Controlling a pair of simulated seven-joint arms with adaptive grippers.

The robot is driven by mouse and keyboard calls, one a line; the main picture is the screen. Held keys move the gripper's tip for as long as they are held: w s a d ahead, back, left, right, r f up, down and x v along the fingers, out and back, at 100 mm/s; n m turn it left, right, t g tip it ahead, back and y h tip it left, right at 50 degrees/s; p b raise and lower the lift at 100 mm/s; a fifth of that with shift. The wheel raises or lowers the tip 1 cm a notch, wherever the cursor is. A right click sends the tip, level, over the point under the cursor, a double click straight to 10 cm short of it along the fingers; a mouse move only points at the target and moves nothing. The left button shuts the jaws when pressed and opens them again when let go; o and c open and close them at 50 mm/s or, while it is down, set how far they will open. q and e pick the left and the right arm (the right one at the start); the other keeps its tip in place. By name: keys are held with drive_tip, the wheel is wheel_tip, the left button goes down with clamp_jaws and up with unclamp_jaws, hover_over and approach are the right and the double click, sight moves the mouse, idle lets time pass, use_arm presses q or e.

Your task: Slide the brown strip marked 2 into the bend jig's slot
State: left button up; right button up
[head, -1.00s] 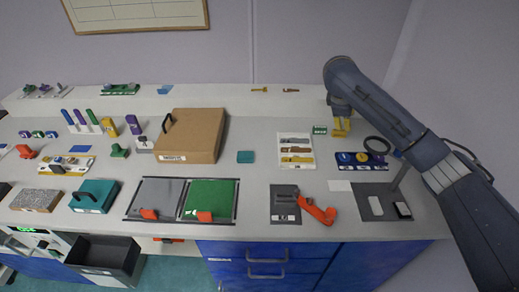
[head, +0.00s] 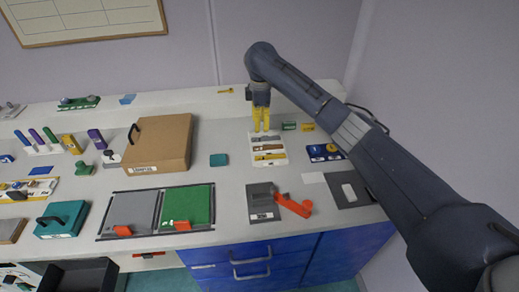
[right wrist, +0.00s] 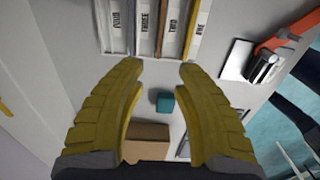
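The strip tray (head: 283,160) is a white board holding several flat strips in ochre and brown, side by side. In the right wrist view, labels reading THREE, TWO and ONE show at the top. The strip marked TWO (right wrist: 172,28) lies between THREE and ONE, partly cut off by the frame. My right gripper (head: 261,128) points down over the tray's back edge; its yellow fingers (right wrist: 160,75) are apart with nothing between them. The bend jig (head: 261,199) is a grey block with an orange lever (head: 293,206), in front of the tray. My left gripper is not in view.
A teal block (head: 218,160) and a brown box (head: 158,145) stand left of the tray. A blue holder with knobs (head: 325,153) is to its right. Grey and green panels (head: 187,205) lie left of the jig. The bench between tray and jig is clear.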

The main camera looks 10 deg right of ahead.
sight(268, 148)
drive_tip(key=shift+d+f, duration=0.1)
drive_tip(key=shift+f, duration=5.8)
drive_tip(key=shift+c, duration=0.4)
clamp_jaws()
